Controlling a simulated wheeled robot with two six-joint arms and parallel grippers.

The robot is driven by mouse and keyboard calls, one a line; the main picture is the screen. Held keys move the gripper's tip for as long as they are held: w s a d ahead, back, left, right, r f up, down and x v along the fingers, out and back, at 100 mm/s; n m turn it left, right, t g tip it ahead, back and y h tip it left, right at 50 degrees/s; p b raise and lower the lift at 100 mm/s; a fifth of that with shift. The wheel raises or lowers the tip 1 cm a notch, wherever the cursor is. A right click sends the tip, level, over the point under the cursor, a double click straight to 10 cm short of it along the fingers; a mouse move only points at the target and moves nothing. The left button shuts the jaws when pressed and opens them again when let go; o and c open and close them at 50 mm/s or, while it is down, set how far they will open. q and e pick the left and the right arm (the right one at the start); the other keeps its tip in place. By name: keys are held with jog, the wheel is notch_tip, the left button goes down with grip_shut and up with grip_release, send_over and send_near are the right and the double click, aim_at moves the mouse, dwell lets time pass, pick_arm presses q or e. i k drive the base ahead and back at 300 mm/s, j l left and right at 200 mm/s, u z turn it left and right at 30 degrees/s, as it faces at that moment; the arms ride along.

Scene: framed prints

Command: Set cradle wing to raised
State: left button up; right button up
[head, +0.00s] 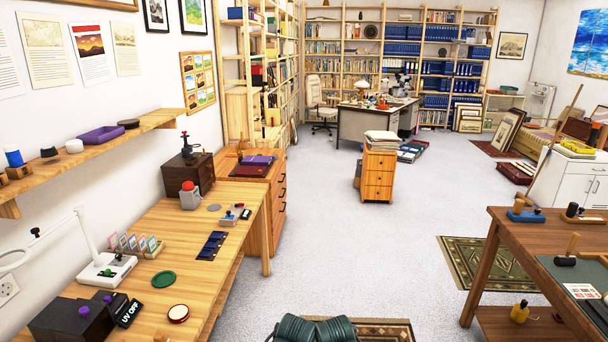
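I cannot tell for sure which thing is the cradle. On the wooden cabinet at the back of the left workbench lies a low dark red piece with a purple part (256,160) on it, too small to make out a wing. A flat dark blue segmented piece (213,245) lies on the left workbench (215,290). A small blue and white device (233,216) with a red part and dark knobs stands behind it. Neither of my grippers shows in the head view.
A white lamp base (107,270), a dark box with purple knobs (72,322) and a "UV OFF" sign (128,313) crowd the left bench. A brown table (505,245) stands at right. Grey floor (350,255) between is mostly clear.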

aim_at(244, 170)
jog(key=i, duration=1.85)
jog(key=i+u, duration=0.1)
jog(key=i, duration=0.45)
jog(key=i+l+u, duration=0.15)
jog(key=i, duration=0.4)
jog(key=i+l+u, duration=0.1)
jog(key=i, duration=0.45)
jog(key=i+l+u, duration=0.2)
jog(key=i+u, duration=0.15)
jog(key=i+l+u, duration=0.3)
jog(key=i, duration=0.25)
jog(key=l, duration=0.1)
